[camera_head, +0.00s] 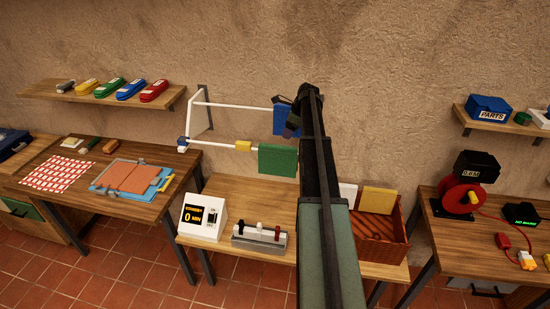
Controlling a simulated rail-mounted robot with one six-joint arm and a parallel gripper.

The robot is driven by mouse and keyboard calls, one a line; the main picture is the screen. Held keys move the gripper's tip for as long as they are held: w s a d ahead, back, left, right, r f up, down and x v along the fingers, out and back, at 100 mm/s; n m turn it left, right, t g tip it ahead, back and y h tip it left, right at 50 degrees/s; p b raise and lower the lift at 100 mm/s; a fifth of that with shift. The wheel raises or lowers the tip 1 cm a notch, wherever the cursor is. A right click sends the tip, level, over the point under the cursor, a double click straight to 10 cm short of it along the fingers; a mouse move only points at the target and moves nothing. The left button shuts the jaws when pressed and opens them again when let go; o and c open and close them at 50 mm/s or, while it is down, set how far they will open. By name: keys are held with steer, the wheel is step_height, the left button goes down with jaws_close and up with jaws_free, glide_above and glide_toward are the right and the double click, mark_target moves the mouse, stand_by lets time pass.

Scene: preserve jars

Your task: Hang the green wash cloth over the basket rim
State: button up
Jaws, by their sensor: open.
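The green wash cloth (278,162) hangs over the lower white bar of a wall rack (228,146), left of my arm. The brown basket (382,250) stands on the middle bench, right of my arm, which hides its left part. A yellow cloth (378,201) and a white cloth (347,194) are at the basket's back rim. My gripper (288,117) is open, up by a blue cloth (279,122) on the upper bar, above and right of the green cloth. Its fingers are small and partly hidden by my arm; I see nothing held.
A white timer box (203,216) and a grey holder (259,241) stand on the middle bench (240,195). A red reel (461,197) stands on the right bench. A shelf (100,95) is at upper left.

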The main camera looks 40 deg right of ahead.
mark_target(279, 146)
steer(key=b+x, duration=0.4)
steer(key=x, duration=0.1)
steer(key=shift+a+f, duration=0.15)
steer(key=shift+f, duration=0.15)
steer(key=shift+w+a, duration=0.1)
steer(key=shift+w, duration=0.1)
steer(key=b+x, duration=0.4)
steer(key=b, duration=0.1)
steer(key=shift+f, duration=0.35)
steer(key=shift+w+f, duration=0.15)
steer(key=shift+f, duration=0.15)
steer(key=shift+r, duration=0.3)
steer(key=shift+f, duration=0.3)
jaws_close()
